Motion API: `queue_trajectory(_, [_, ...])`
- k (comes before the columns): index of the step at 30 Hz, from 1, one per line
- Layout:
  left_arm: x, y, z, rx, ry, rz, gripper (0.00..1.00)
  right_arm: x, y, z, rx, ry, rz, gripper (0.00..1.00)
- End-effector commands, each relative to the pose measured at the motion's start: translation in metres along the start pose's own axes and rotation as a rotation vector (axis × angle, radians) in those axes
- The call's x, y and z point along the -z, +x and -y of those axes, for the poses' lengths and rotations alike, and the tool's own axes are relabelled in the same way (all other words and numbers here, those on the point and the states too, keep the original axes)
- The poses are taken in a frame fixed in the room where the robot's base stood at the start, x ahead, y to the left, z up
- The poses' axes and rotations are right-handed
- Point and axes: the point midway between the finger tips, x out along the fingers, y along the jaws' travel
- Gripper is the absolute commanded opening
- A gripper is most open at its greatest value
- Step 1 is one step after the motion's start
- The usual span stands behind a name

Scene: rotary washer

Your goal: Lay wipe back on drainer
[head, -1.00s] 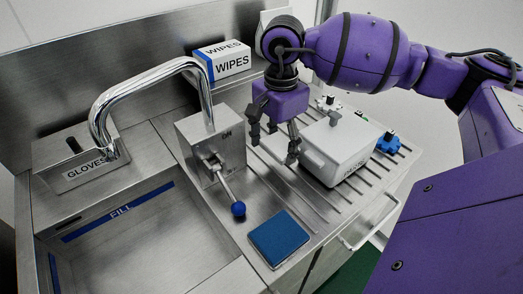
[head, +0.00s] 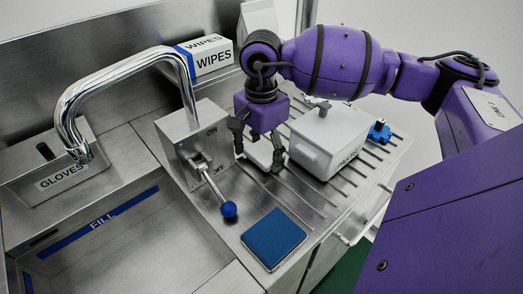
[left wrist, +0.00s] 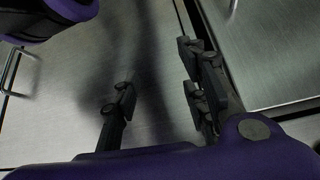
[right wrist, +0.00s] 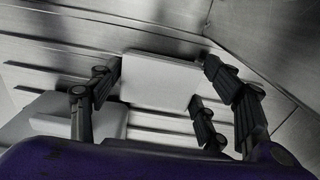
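A flat white square pad, which I take for the wipe (head: 262,153), is at the fingertips of my right gripper (head: 257,155), low over the ribbed drainer (head: 305,190). In the right wrist view the wipe (right wrist: 160,82) spans the space between the fingers (right wrist: 158,82), with fingertips at its left and right edges. The gripper looks closed on it. Whether its underside touches the drainer is hidden. My left gripper (left wrist: 160,92) is open and empty in the left wrist view, outside the head view.
A white lidded box (head: 328,145) stands just right of my right gripper. The tap lever with a blue knob (head: 229,209) is close on the left. A blue pad (head: 273,239) lies at the drainer's front. The wipes box (head: 205,58) is behind. The basin is at left.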

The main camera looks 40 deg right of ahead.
Motion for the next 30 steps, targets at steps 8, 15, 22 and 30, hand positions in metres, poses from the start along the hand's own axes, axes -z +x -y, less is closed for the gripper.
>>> queue_trajectory(8, [-0.008,-0.002,0.001,0.002,-0.001,0.014,0.4,0.0,-0.001,0.0,0.001,0.0,0.0,0.84])
queue_trajectory(15, [-0.007,-0.004,0.001,0.003,-0.002,0.014,0.4,0.0,-0.009,0.001,0.004,0.0,-0.001,0.84])
queue_trajectory(22, [-0.007,-0.004,0.001,0.003,-0.001,0.013,0.4,0.0,-0.053,0.002,0.006,0.001,-0.001,0.84])
queue_trajectory(30, [-0.005,-0.004,0.001,0.003,-0.001,0.01,0.4,0.0,-0.105,0.001,0.004,0.0,0.0,0.84])
